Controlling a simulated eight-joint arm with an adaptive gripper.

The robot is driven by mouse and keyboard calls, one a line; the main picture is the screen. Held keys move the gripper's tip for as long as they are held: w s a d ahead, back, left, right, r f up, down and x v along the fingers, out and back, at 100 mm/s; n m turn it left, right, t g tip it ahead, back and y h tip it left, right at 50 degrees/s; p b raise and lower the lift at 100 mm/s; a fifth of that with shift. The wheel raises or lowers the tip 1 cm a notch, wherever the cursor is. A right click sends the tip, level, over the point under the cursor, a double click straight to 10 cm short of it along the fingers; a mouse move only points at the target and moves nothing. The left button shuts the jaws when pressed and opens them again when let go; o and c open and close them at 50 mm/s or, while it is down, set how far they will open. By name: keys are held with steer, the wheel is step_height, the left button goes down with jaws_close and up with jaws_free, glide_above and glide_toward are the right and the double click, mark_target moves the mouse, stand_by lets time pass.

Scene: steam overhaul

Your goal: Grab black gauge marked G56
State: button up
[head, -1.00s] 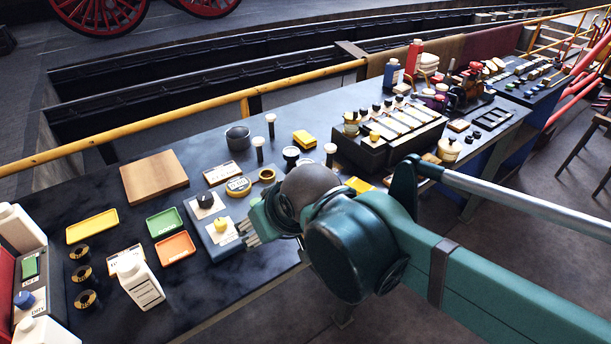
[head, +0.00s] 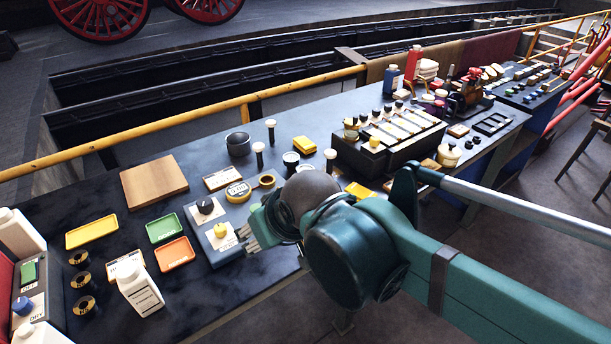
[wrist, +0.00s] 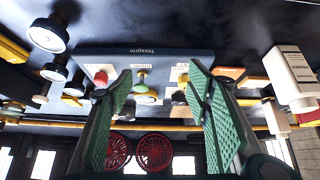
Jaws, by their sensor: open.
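A black gauge with a pale round face (head: 291,159) stands on the dark bench, behind my arm. Similar black, white-topped pieces (head: 258,148) stand nearby. No G56 mark is readable, so I cannot tell which piece carries it. In the wrist view, dark pieces with pale faces (wrist: 47,36) stand at the left, outside my fingers. My gripper (head: 247,236) hovers near the bench's front edge, left of my wrist and close to a blue panel (head: 206,238). In the wrist view my gripper (wrist: 160,86) has two green ridged fingers apart, with nothing held between them.
Yellow (head: 92,231), green (head: 164,227) and orange (head: 175,253) trays lie to the left, near a white bottle (head: 140,290). A wooden board (head: 153,182) lies behind them. A dark rack (head: 385,140) stands to the right. A yellow rail (head: 190,130) runs along the back.

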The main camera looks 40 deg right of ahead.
steer(key=shift+c, duration=0.6)
steer(key=w+d+r+m+g+h+p, duration=0.1)
steer(key=w+d+r+m+g+p, duration=0.1)
steer(key=w+d+m+p, duration=0.3)
steer(key=w+d+r+m+g+h+p, duration=0.1)
steer(key=w+d+r+m+p, duration=0.3)
steer(key=w, duration=0.4)
steer(key=m+g+h+p, duration=0.2)
steer(key=m+g+p, duration=0.2)
steer(key=m+p, duration=0.45)
glide_toward(306, 170)
steer(key=f, duration=0.1)
steer(key=shift+p+x, duration=0.6)
steer(key=shift+x, duration=0.2)
steer(key=shift+d, duration=0.1)
steer(key=shift+w, duration=0.1)
steer(key=shift+x, duration=1.25)
